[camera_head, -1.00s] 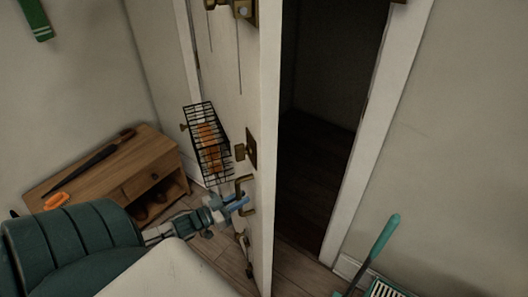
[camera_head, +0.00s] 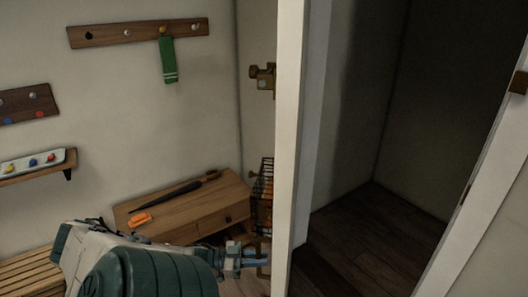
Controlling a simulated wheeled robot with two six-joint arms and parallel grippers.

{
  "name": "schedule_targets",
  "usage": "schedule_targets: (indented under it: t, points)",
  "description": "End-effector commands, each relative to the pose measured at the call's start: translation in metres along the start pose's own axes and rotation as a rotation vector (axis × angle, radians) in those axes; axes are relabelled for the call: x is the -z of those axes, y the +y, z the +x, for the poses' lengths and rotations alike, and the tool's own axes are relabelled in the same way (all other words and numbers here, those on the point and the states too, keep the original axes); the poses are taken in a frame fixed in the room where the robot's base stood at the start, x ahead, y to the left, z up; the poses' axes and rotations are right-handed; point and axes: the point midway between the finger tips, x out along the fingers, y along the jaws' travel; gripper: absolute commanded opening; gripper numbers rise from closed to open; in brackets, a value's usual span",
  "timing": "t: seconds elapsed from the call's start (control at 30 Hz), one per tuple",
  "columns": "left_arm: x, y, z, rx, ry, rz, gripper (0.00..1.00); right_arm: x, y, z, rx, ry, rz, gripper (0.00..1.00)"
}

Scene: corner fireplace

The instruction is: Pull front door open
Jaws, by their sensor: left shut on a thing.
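The white front door (camera_head: 289,150) stands open, its edge facing me near the middle of the view. The dark doorway opening shows to its right. My left gripper (camera_head: 256,260) is at the lower left of the door edge, shut on the door handle (camera_head: 264,268), which is mostly hidden by the fingers. My left arm comes in from the lower left. My right gripper is not in view. A brass latch (camera_head: 263,77) sits high on the door's inner face.
A wooden cabinet (camera_head: 185,215) with an umbrella and an orange item on top stands behind the door. Wall hooks (camera_head: 138,33) hold a green towel (camera_head: 168,60). Bare dark floor (camera_head: 375,240) lies beyond the doorway.

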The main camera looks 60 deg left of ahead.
Motion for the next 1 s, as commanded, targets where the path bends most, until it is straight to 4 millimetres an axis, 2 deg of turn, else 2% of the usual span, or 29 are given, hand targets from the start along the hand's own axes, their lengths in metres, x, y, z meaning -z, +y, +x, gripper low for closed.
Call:
schedule_targets:
  t: [0.1,0.27,0.3,0.37,0.63,0.73,0.87,1.0]
  points:
    - [-0.002,0.002,-0.001,0.0,-0.003,-0.002,0.0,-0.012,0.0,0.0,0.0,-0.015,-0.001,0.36]
    - [-0.002,0.002,-0.001,0.0,-0.002,-0.002,0.0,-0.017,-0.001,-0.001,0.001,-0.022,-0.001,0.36]
    - [-0.002,0.002,-0.001,0.0,-0.001,-0.002,0.24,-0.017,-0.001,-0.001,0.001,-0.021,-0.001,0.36]
    - [-0.001,0.002,-0.001,0.0,-0.001,-0.002,0.35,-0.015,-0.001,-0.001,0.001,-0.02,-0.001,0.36]
    - [0.0,0.001,0.0,-0.001,0.001,-0.001,0.35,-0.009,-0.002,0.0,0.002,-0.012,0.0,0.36]
    - [-0.001,0.001,-0.006,0.0,-0.001,-0.003,0.35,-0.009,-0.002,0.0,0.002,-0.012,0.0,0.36]
    - [-0.002,0.001,-0.025,0.0,-0.004,-0.003,0.35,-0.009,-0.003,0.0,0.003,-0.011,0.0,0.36]
    - [-0.002,0.001,-0.054,-0.001,-0.005,-0.003,0.35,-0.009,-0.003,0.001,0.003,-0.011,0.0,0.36]
